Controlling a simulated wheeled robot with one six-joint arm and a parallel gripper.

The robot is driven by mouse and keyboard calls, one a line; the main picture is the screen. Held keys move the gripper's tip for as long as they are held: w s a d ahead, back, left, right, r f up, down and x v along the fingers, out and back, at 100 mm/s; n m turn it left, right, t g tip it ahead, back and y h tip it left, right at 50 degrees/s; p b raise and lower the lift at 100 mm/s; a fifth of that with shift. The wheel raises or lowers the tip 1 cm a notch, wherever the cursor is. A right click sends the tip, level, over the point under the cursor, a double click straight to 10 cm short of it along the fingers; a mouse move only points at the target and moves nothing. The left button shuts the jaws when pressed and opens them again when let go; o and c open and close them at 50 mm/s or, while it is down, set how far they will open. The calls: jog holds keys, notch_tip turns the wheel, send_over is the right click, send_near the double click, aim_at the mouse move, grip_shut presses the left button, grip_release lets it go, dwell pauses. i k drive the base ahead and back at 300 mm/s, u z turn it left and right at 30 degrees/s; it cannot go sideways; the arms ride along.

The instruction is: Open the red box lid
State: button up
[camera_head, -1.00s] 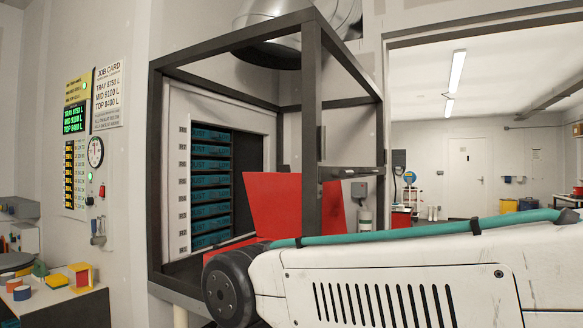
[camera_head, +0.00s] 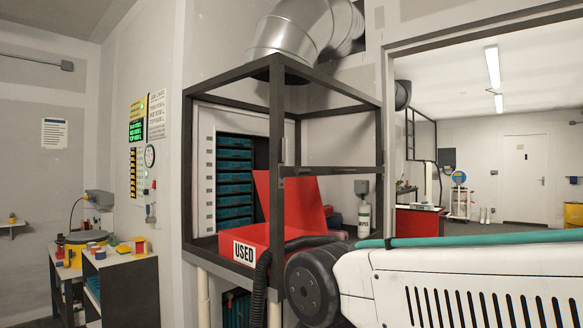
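A red box (camera_head: 278,237) with a white "USED" label (camera_head: 245,251) sits on the floor of the dark-framed enclosure. Its red lid (camera_head: 288,205) stands raised and tilted up at the back of the box, so the box looks open. The inside of the box is mostly not visible, and a frame post crosses in front of the box and lid. My white arm covers the lower right of the view. My gripper is not in view, so its state and its place relative to the lid do not show.
The dark frame (camera_head: 230,87) surrounds the box, with a rack of teal drawers (camera_head: 234,180) behind. A black hose (camera_head: 260,285) hangs in front. A side table (camera_head: 130,264) with coloured blocks stands left.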

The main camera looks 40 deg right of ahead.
aim_at(304, 210)
jog(key=z, duration=1)
jog(key=i, duration=0.1)
jog(key=u, duration=0.2)
